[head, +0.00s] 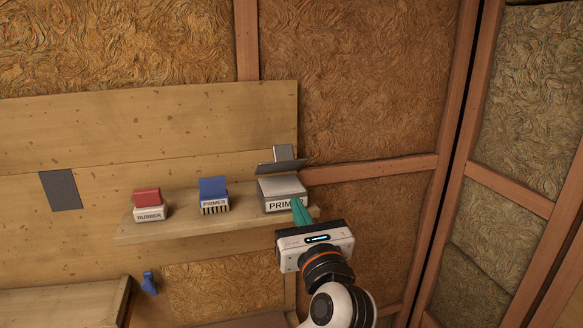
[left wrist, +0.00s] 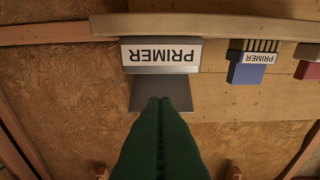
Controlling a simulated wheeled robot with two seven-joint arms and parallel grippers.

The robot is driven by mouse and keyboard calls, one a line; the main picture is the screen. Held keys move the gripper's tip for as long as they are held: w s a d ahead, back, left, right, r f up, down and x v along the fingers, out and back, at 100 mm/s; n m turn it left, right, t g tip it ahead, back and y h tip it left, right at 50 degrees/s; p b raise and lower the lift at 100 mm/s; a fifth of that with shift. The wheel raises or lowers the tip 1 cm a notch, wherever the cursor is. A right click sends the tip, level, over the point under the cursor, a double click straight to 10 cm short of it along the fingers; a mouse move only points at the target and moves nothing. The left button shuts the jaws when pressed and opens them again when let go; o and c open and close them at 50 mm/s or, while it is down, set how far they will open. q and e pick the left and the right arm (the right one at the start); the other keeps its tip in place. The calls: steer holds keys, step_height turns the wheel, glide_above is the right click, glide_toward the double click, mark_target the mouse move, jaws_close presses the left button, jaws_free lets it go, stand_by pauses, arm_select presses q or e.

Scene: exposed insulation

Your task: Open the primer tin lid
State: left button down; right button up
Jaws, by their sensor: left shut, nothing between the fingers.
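The primer tin (head: 281,190) is a grey box with a white "PRIMER" label, upright at the right end of the wooden shelf. Its dark grey lid (head: 280,167) shows raised and tilted above the box, with a small grey upright piece (head: 284,152) behind it. My left gripper (head: 296,201) has green fingers, shut and empty, in front of the label's right end, hiding its last letters. In the left wrist view the tin's label (left wrist: 162,54) appears upside down, and the fingertips (left wrist: 161,99) overlap a grey panel (left wrist: 145,92). Contact cannot be told. My right gripper is not in view.
On the shelf (head: 130,233), left of the tin, stand a blue-topped item labelled "PRIMER" (head: 213,190) and a red-topped item labelled "RUBBER" (head: 147,198). A plank wall is behind. A wooden stud frame (head: 440,180) stands right.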

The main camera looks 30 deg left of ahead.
mark_target(285, 164)
arm_select(q)
steer(key=x, duration=0.2)
steer(key=p+x, duration=0.1)
steer(key=x, duration=0.1)
steer(key=shift+r, duration=0.25)
steer(key=shift+w+a+r+p, duration=0.2)
steer(key=shift+a+r+p, duration=0.1)
steer(key=shift+r+p, duration=0.2)
steer(key=shift+w+a+r+p, duration=0.2)
steer(key=shift+a+r+p, duration=0.05)
steer(key=shift+r+p, duration=0.25)
steer(key=shift+w+a+r, duration=0.2)
steer(key=shift+a+r, duration=0.05)
steer(key=shift+r, duration=0.15)
steer(key=shift+w, duration=0.1)
steer(key=shift+w, duration=0.1)
